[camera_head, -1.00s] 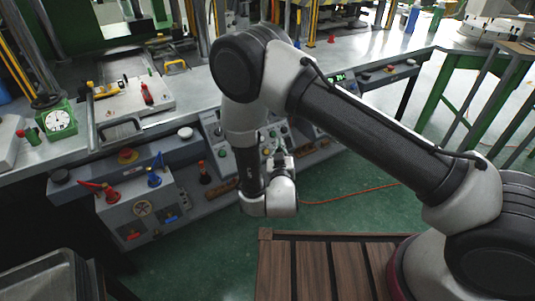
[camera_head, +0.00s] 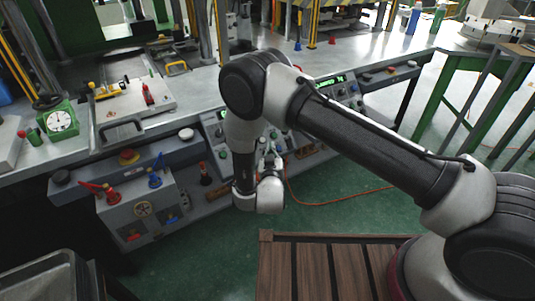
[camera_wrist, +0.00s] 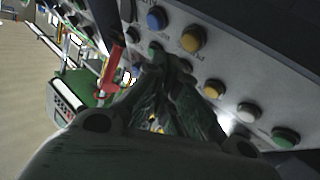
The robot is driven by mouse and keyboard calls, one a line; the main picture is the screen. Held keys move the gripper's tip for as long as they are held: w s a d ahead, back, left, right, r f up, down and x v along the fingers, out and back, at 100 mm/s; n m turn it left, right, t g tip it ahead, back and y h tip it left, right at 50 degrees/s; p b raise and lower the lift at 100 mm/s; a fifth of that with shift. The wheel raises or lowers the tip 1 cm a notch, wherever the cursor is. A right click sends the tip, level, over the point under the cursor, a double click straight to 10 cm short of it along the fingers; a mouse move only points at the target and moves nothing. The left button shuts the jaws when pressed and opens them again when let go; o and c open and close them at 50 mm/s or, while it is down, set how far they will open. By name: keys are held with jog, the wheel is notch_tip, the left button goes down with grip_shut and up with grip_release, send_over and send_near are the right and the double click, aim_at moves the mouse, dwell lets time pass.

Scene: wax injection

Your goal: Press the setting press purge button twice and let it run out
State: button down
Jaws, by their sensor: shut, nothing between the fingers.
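My gripper (camera_wrist: 165,65) is closed, with nothing held, and points at a sloped grey control panel (camera_wrist: 235,80) in the wrist view. Its fingertips are beside or over a green button (camera_wrist: 155,47); I cannot tell whether they touch. A blue button (camera_wrist: 156,18) and a yellow button (camera_wrist: 193,39) are just beyond. Another yellow button (camera_wrist: 214,88), a white button (camera_wrist: 249,111) and a second green button (camera_wrist: 285,137) lie to the right. No label marks the purge button legibly. In the head view my wrist largely hides the gripper and the panel's middle.
A red handle (camera_wrist: 112,70) stands left of my fingers in the wrist view. In the head view, a grey box with red and blue valves (camera_head: 140,208) stands left, below the bench (camera_head: 200,85). A red cable (camera_head: 330,203) lies on the green floor.

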jog(key=shift+w+a+f, duration=0.3)
jog(key=shift+w+f, duration=0.1)
dwell(1.3)
jog(key=shift+w+a+f, duration=0.15)
jog(key=shift+w+f, duration=0.1)
jog(key=shift+w+a+f, duration=0.2)
jog(key=shift+w+f, duration=0.05)
dwell(0.8)
dwell(0.3)
jog(key=shift+s+d+r, duration=0.35)
jog(key=shift+s+r, duration=0.15)
jog(key=shift+r, duration=0.05)
jog(key=shift+s+d+r, duration=0.55)
jog(key=shift+s+r, duration=0.25)
jog(key=shift+s+d+r, duration=0.55)
jog(key=shift+s+r, duration=0.25)
